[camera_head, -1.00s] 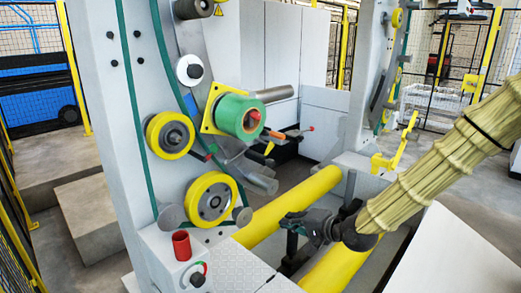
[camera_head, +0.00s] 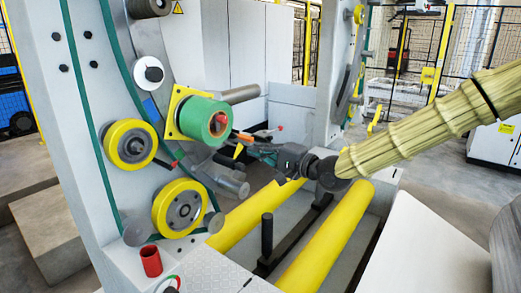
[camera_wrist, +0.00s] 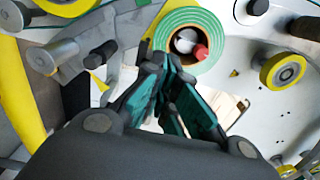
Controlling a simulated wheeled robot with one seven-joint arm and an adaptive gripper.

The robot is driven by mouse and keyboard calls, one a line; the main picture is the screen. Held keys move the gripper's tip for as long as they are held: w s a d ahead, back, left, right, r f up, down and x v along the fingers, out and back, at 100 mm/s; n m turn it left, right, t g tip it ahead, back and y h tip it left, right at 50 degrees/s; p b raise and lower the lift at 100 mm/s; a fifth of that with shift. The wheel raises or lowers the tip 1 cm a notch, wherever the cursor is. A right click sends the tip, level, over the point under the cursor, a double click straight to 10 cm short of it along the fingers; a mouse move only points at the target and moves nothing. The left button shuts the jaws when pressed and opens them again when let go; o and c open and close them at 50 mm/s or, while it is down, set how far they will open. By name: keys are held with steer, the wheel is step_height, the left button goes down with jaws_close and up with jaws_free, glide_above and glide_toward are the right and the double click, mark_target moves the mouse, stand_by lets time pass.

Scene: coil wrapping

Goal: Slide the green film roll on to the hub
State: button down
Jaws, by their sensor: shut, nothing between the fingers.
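The green film roll (camera_head: 200,117) sits around the hub on the upright grey frame, in front of a yellow square plate (camera_head: 174,112). The hub's end with its red tip (camera_head: 222,118) shows inside the roll's core. I cannot tell whether the roll touches the plate. My gripper (camera_head: 243,144) is shut and empty, just to the right of and below the roll's outer face.
Two yellow-rimmed wheels (camera_head: 130,146) (camera_head: 180,208) are on the frame below the roll. Yellow rollers (camera_head: 328,238) lie below my arm. A dark upright post (camera_head: 267,235) stands between them. A small red cup (camera_head: 151,262) is at the frame's foot.

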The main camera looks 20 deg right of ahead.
mark_target(222, 138)
steer(key=p+x, duration=0.4)
steer(key=x, duration=0.7)
steer(key=shift+w+a, duration=0.1)
steer(key=shift+w, duration=0.05)
steer(key=shift+w+a, duration=0.4)
steer(key=shift+w, duration=0.2)
steer(key=shift+r, duration=0.1)
steer(key=shift+a, duration=0.1)
